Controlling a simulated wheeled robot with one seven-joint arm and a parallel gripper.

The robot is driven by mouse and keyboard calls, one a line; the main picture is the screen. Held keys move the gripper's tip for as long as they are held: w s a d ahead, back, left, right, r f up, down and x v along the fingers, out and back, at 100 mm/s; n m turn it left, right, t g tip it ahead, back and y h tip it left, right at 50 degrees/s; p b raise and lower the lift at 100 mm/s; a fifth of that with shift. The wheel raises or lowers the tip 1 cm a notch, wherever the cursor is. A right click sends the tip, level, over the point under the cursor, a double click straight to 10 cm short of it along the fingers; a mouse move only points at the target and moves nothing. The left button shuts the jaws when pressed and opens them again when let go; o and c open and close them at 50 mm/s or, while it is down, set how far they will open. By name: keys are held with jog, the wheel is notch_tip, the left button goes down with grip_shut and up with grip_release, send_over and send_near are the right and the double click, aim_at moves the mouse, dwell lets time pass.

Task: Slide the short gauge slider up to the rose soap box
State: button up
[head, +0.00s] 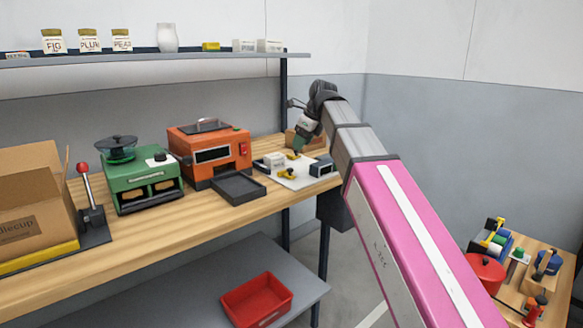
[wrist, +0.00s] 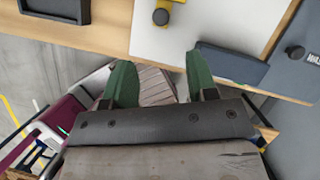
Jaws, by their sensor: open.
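A white board (head: 297,183) lies on the bench at its right end and also fills the top of the wrist view (wrist: 190,38). Two small yellow pieces with dark parts, which look like gauge sliders, are on it: one (head: 288,175) nearer the front, one near my gripper. One yellow piece with a black knob (wrist: 162,14) shows in the wrist view. I cannot tell which is the short slider. A pale box (head: 273,160) and a dark box (head: 322,167) sit at the board's sides; no rose colour is readable. My gripper (wrist: 160,82) is open and empty, green fingers apart.
A dark slate block (wrist: 228,66) lies at the board's edge beside the right finger. An orange machine (head: 210,150) with a black tray (head: 239,188) stands left of the board. A green machine (head: 142,174) is further left. A shelf (head: 150,58) runs above.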

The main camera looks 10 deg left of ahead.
aim_at(291, 169)
jog(key=x, duration=1)
jog(key=shift+w+a+f, duration=0.1)
jog(key=shift+f, duration=0.15)
